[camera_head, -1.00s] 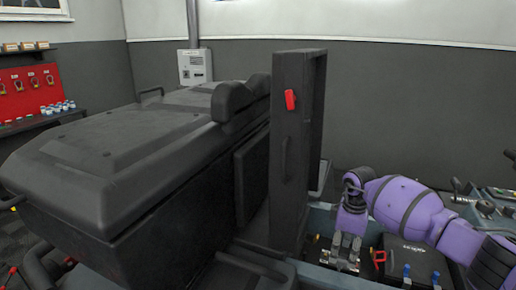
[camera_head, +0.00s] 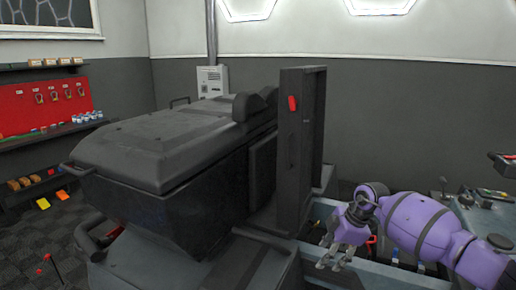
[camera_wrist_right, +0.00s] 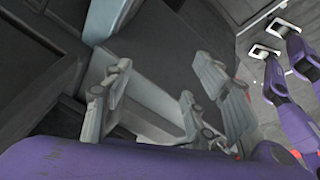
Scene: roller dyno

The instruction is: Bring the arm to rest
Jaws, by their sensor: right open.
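My right arm is purple and comes in from the right in the head view. Its grey right gripper (camera_head: 336,258) is open and empty, with its fingers apart, near the front edge of the blue-grey tray (camera_head: 385,276) beside the dark machine. In the right wrist view the spread fingers of this gripper (camera_wrist_right: 160,90) have nothing between them. My left gripper does not show in the head view.
The large black machine (camera_head: 150,150) fills the middle, with an upright dark frame (camera_head: 290,150) bearing a red switch (camera_head: 292,103). A red tool board (camera_head: 45,105) and shelves stand at the left.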

